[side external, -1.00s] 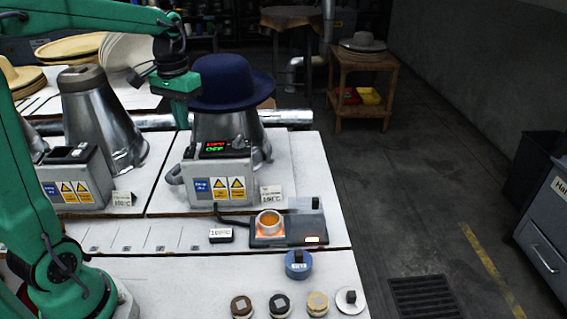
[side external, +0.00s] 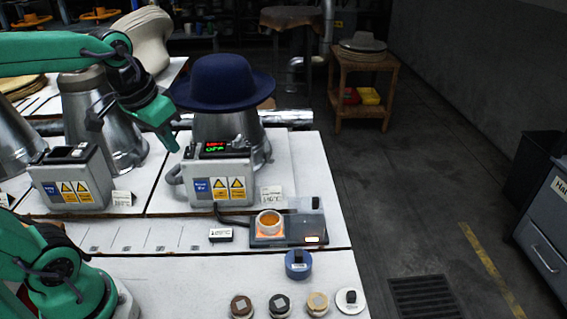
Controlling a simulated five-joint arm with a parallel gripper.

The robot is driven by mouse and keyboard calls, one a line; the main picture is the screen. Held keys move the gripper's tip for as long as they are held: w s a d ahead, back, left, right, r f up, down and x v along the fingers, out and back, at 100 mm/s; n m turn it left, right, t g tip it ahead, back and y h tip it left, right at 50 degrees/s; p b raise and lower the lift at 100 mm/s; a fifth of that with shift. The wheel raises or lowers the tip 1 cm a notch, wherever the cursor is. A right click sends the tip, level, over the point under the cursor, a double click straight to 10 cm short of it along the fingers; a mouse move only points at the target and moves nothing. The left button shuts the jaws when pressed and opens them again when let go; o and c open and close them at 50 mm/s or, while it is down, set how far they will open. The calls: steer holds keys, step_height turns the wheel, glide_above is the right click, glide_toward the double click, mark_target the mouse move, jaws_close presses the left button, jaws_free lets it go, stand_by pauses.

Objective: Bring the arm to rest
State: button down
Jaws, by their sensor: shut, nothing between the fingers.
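My green arm reaches in from the left. My gripper (side external: 172,146) is shut and empty, hanging just left of the blue hat and in front of the metal press cones. The dark blue hat (side external: 222,82) sits level on the right metal cone (side external: 226,128), with a small gap between it and my gripper. The fingertips are small in this view.
A control box (side external: 219,180) with a lit display stands in front of the right cone, and another control box (side external: 72,180) stands to the left. A small hotplate (side external: 290,228) holds an orange-filled cup. A blue tin (side external: 298,264) and several small round pots line the front. The floor at right is open.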

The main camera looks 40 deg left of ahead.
steer(key=shift+s+d+f+m+t, duration=0.15)
steer(key=shift+s+d+f+t, duration=0.3)
steer(key=shift+s, duration=0.3)
steer(key=shift+s+d+f+m+t, duration=0.15)
steer(key=shift+s+d+m+t, duration=0.05)
steer(key=shift+s+d, duration=0.5)
steer(key=shift+s+d+f+m+t, duration=0.15)
steer(key=shift+s+d+f+t, duration=0.2)
steer(key=shift+s, duration=0.45)
